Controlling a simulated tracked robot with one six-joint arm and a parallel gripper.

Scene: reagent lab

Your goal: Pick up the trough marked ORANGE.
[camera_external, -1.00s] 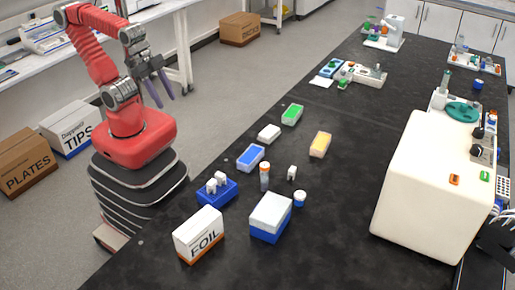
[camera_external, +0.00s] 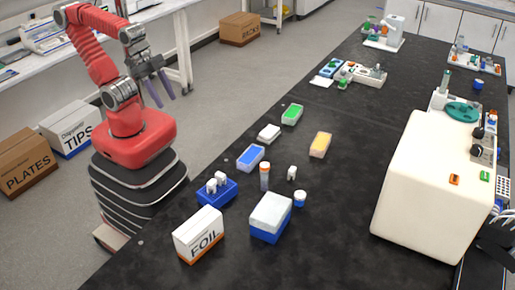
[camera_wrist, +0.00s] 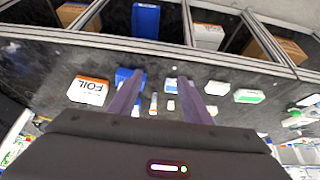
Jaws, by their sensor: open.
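A trough with orange-yellow contents (camera_external: 320,145) lies on the black bench, right of the other troughs; I cannot read its marking. Troughs with green (camera_external: 292,114) and blue (camera_external: 251,157) contents and a white one (camera_external: 269,134) lie to its left. My gripper (camera_external: 163,100) is open and empty, raised beyond the bench's left edge, well apart from the troughs. In the wrist view its two purple fingers (camera_wrist: 160,76) are spread; the blue (camera_wrist: 172,84), white (camera_wrist: 217,88) and green (camera_wrist: 249,96) troughs show there, but I cannot make out the orange one.
A large white machine (camera_external: 425,190) stands right. The bench between is clear.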

